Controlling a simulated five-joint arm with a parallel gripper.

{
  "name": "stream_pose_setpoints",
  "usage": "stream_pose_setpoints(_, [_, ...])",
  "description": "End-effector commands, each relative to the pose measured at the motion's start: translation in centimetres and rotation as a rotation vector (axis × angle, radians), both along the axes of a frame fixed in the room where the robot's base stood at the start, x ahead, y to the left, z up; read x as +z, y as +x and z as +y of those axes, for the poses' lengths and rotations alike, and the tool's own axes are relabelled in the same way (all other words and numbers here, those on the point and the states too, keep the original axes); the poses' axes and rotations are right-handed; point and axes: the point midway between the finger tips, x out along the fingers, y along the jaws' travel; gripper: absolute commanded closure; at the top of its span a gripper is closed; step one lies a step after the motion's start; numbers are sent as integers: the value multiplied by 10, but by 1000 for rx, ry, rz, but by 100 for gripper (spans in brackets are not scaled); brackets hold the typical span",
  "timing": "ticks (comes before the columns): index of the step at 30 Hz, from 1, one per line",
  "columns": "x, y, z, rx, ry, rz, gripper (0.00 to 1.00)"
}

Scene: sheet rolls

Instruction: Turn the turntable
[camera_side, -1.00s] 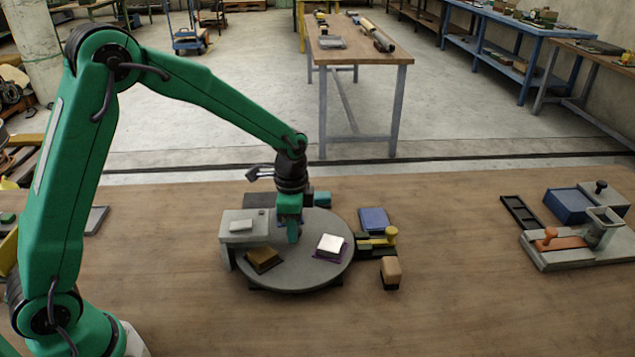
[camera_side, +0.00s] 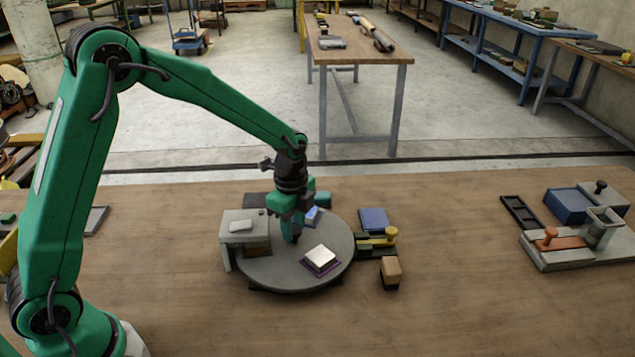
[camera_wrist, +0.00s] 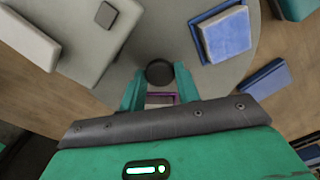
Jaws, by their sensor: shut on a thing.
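The turntable (camera_side: 285,272) is a round grey disc on the wooden bench, mid-picture in the side view. On it stand a white block on a purple base (camera_side: 320,258) near the front right and a blue block (camera_side: 312,215) at the back; the blue block also shows in the wrist view (camera_wrist: 226,36). A brown block (camera_side: 257,245) is partly hidden under a grey bridge (camera_side: 243,226). My gripper (camera_side: 291,238) points down over the disc's middle. In the wrist view its fingers (camera_wrist: 160,88) are shut on a dark round knob (camera_wrist: 160,72).
The grey bridge overhangs the disc's left edge. A grey fixture with an orange handle (camera_side: 560,245) stands far right. The bench between is clear.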

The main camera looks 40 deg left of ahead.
Motion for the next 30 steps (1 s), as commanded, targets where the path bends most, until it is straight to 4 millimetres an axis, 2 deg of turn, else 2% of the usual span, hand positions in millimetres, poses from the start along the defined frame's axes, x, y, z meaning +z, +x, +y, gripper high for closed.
stream_pose_setpoints(15, [1,1,-1,-172,0,-3,100])
stream_pose_setpoints(30, [1,1,-1,-189,0,-2,100])
